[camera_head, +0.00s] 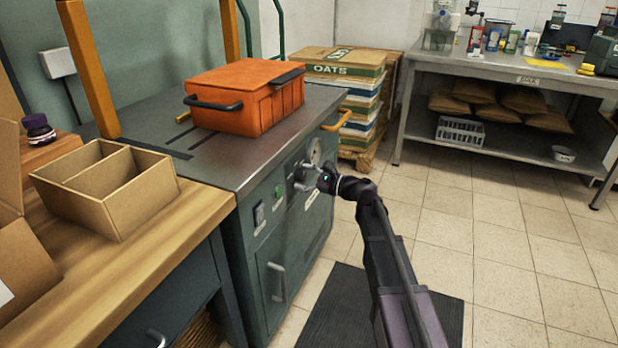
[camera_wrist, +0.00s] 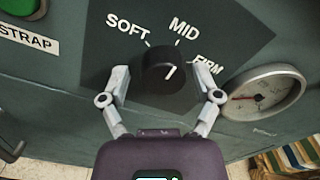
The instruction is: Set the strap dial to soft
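The strap dial (camera_wrist: 168,72) is a black round knob on a dark plate marked SOFT, MID and FIRM. Its white pointer line leans up and slightly right, roughly towards MID. My gripper (camera_wrist: 164,82) is open, with one pale finger to each side of the knob. A gap shows at the left finger; I cannot tell whether the right finger touches. In the head view my gripper (camera_head: 304,178) is at the front panel of the green strapping machine (camera_head: 262,205), and it hides the dial there.
A round gauge (camera_wrist: 264,97) sits right of the dial, close to the right finger. A STRAP label (camera_wrist: 28,41) and green button (camera_wrist: 20,7) are at left. An orange case (camera_head: 245,98) lies on the machine. A divided box (camera_head: 108,188) stands on the wooden bench. The tiled floor at right is clear.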

